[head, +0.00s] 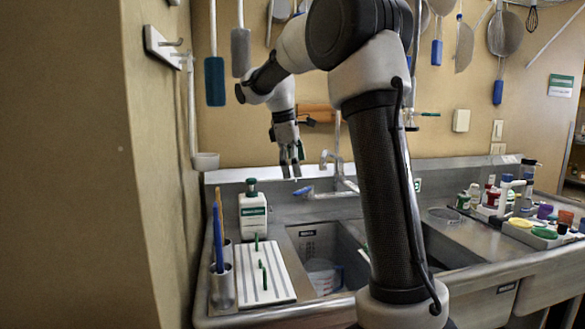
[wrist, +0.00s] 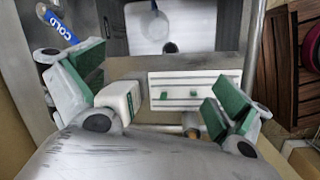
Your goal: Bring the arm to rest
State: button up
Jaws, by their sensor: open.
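My gripper (head: 291,168) hangs from my raised arm in the head view, pointing down above the back of the steel sink counter (head: 285,208). Its two fingers with green pads are spread apart in the wrist view (wrist: 158,88), and nothing is between them. The fingers are clear of the counter and the things on it. My arm's thick dark link stands in front of the sink and hides part of it.
A white bottle (head: 253,215) and a white ribbed board (head: 285,285) with green pegs stand left of the sink basin (head: 305,240). A cup (head: 222,288) holds brushes. Bottles and colored lids crowd the right counter. Utensils hang on the wall, near my arm. The faucet (head: 338,175) is close right.

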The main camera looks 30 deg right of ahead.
jog(key=s+a+f+m+y, duration=0.1)
jog(key=s+a+f+m, duration=0.1)
jog(key=s+f+m, duration=0.25)
jog(key=s+a+f+m+t, duration=0.1)
jog(key=s+m, duration=0.1)
jog(key=s, duration=0.6)
jog(key=s+a+m+t+y, duration=0.1)
jog(key=s+m, duration=0.1)
jog(key=s, duration=0.7)
jog(key=s+a+f+m+t+y, duration=0.1)
jog(key=s+a+m+t, duration=0.1)
jog(key=s, duration=0.7)
jog(key=shift+f, duration=0.3)
